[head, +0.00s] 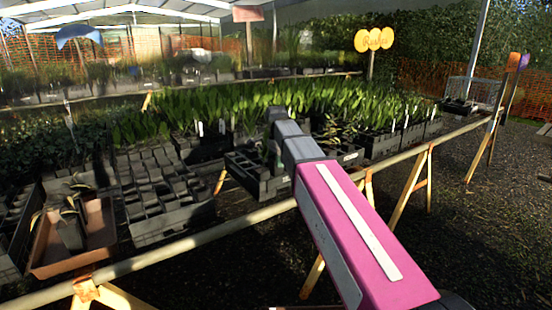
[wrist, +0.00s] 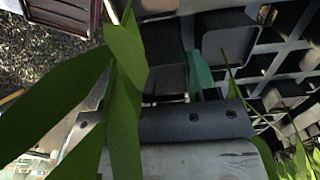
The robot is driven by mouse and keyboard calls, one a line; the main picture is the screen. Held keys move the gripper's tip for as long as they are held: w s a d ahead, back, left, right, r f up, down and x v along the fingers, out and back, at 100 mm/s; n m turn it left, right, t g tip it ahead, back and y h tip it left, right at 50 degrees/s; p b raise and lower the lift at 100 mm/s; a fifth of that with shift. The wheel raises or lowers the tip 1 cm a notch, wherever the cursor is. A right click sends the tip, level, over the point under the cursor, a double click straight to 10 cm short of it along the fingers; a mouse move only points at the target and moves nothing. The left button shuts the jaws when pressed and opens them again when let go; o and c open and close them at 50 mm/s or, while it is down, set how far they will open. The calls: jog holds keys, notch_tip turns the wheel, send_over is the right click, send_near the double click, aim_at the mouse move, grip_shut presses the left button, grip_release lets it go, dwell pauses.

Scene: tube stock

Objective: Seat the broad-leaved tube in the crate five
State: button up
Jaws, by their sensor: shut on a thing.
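My gripper (head: 277,118) is at the end of my pink arm, above the benches, over or just behind a dark crate (head: 262,188) with open compartments. In the wrist view broad green leaves (wrist: 124,95) rise close to the camera at the left, beside a dark gripper part with two screws (wrist: 195,118). My gripper is shut on the broad-leaved tube; the tube's body is mostly hidden. Beyond it the wrist view shows dark square tubes (wrist: 228,38) and a crate lattice (wrist: 292,65). I cannot read which crate is five.
A crate packed with grey tubes (head: 165,195) stands left of the dark crate. A terracotta tray (head: 50,262) holding a potted plant (head: 72,225) is at the far left. Crates of leafy plants (head: 180,105) fill the bench behind. A rail (head: 225,222) runs along the front.

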jog(key=shift+f, duration=1.4)
jog(key=shift+f, duration=0.25)
jog(key=o, duration=1.1)
notch_tip(320, 180, up, 11)
jog(key=shift+f, duration=0.1)
